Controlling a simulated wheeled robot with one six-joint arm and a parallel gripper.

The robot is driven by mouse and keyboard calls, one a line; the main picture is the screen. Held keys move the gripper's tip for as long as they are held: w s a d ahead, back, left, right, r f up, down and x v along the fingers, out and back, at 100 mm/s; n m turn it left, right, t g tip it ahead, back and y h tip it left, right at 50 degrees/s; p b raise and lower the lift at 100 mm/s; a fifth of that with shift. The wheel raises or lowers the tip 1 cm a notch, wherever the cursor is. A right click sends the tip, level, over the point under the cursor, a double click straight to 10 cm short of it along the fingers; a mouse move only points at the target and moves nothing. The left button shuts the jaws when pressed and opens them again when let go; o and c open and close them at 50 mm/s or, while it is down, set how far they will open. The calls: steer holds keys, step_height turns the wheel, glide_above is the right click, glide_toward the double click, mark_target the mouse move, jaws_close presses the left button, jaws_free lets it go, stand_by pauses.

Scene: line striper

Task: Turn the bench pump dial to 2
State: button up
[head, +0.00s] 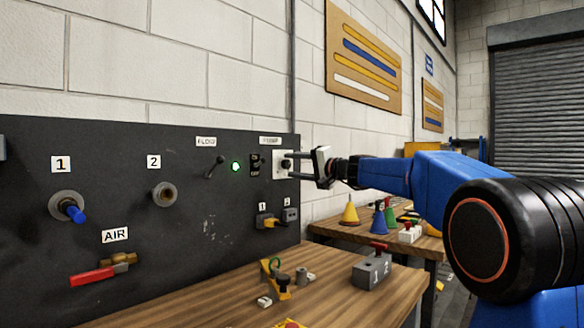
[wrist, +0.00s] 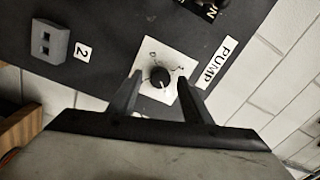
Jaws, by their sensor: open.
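The pump dial (wrist: 160,77) is a small round black knob on a white plate (wrist: 178,60), next to a PUMP label (wrist: 216,63) in the wrist view. A light pointer mark shows on the knob; I cannot tell which number it points at. In the head view the white plate (head: 281,171) is at the right end of the dark panel, partly behind my gripper. My gripper (wrist: 159,83) is open, with one finger on each side of the knob. In the wrist view gaps show between the fingers and the knob. In the head view my gripper (head: 290,164) reaches the panel from the right.
The dark panel (head: 120,200) also carries a green light (head: 235,167), a small lever (head: 214,167), a switch (head: 256,163) and a red AIR handle (head: 92,277). A wooden bench (head: 200,306) with small parts stands below. A grey block (wrist: 48,42) sits beside label 2.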

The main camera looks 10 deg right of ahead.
steer(key=v, duration=1.6)
steer(key=shift+s+d+f, duration=0.1)
steer(key=shift+f, duration=0.05)
